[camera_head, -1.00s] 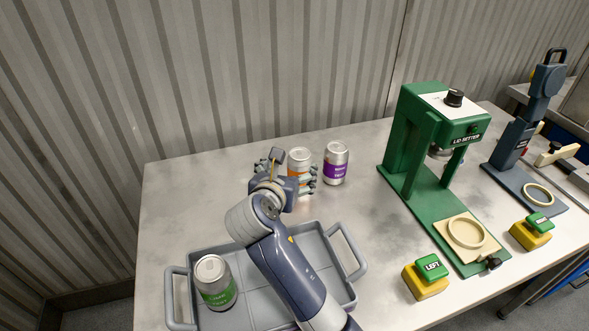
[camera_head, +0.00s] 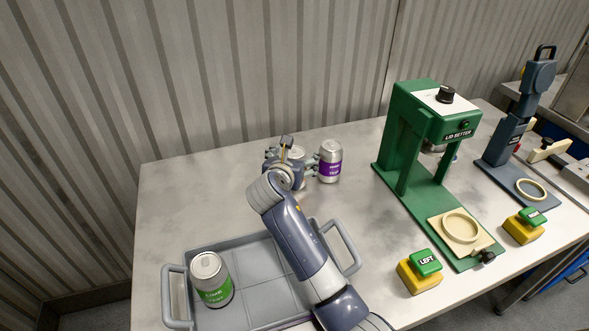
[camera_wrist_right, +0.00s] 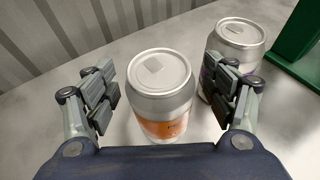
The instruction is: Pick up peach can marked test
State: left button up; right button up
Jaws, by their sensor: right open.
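An orange-labelled can stands upright on the table; the right wrist view shows it (camera_wrist_right: 161,95) between the fingers, and its top (camera_head: 297,152) shows behind my gripper in the head view. I take it for the peach can; its lettering is unreadable here. My right gripper (camera_head: 292,170) is open, with one finger on each side of the can; the right wrist view shows a gap at the left finger (camera_wrist_right: 168,98). A purple-labelled can (camera_head: 329,162) stands just right, close to the right finger, partly hidden in the wrist view (camera_wrist_right: 236,50). My left gripper is not in view.
A grey tray (camera_head: 343,247) at the front left holds a green-labelled can (camera_head: 212,279). A green lid setter (camera_head: 407,130) stands right of the cans, with a green-and-yellow LEFT button (camera_head: 421,271) before it. A blue-grey machine (camera_head: 508,140) is farther right. The table's back left is clear.

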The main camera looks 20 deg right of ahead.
jog(key=shift+s, duration=0.1)
jog(key=shift+c, duration=1.3)
jog(key=c, duration=1.2)
pick_arm(q)
jog(key=shift+s, duration=0.95)
pick_arm(e)
jog(key=shift+r, duration=0.1)
jog(key=shift+r, duration=0.1)
